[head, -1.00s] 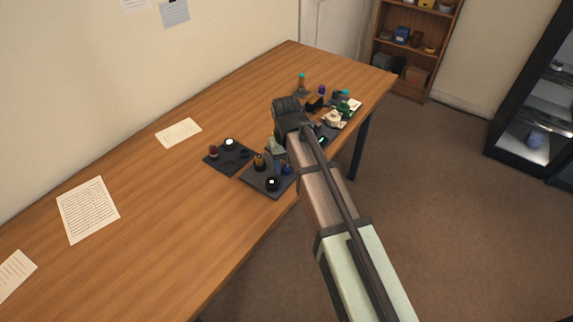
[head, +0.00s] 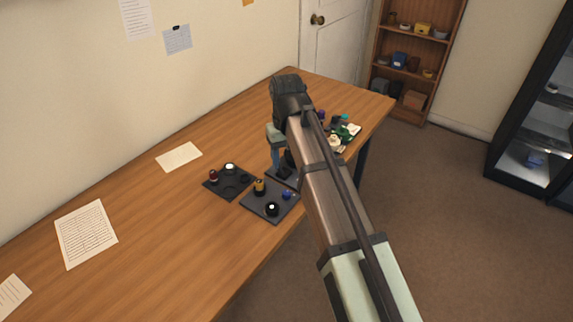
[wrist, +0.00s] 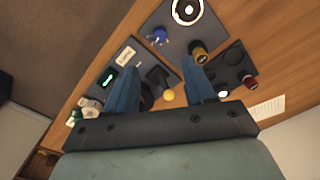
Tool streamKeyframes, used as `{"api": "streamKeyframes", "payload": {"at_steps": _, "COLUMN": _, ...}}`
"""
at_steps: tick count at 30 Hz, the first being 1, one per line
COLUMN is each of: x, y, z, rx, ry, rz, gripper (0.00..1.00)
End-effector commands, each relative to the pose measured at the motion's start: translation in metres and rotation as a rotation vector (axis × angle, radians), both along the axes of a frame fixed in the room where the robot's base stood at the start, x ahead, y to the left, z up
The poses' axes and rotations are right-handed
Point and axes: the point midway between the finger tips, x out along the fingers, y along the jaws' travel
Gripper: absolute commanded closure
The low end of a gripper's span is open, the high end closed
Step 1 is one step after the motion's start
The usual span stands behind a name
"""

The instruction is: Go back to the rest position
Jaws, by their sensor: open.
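My gripper (wrist: 158,85) shows in the wrist view with its two blue fingers apart and nothing between them. It hangs above the dark trays. In the head view my arm covers part of the work area, and the gripper (head: 275,160) shows beside it over the back tray. The left tray (head: 221,190) holds a dark red part (head: 213,176) and a white-topped part (head: 229,168). The front tray (head: 260,203) holds a yellow-and-black part (head: 259,186), a blue part (head: 287,195) and a black ring with a white centre (head: 272,209).
The wooden table (head: 150,230) is clear on the left apart from paper sheets (head: 86,233). Green and white parts (head: 345,133) stand near the right edge, partly behind my arm. A bookshelf (head: 418,60) and a dark cabinet (head: 535,110) stand beyond.

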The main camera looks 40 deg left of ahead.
Motion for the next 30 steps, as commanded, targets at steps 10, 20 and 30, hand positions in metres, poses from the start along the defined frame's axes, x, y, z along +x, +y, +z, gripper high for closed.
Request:
{"api": "streamKeyframes", "payload": {"at_steps": 10, "x": 0.000, "y": 0.000, "z": 0.004, "rx": -0.001, "ry": 0.001, "rz": 0.000, "gripper": 0.46}}
{"api": "streamKeyframes", "payload": {"at_steps": 20, "x": 0.000, "y": 0.000, "z": 0.004, "rx": 0.000, "ry": 0.000, "rz": 0.000, "gripper": 0.46}}
{"api": "streamKeyframes", "payload": {"at_steps": 30, "x": 0.046, "y": -0.062, "z": -0.050, "rx": -0.003, "ry": 0.002, "rz": -0.115, "gripper": 0.46}}
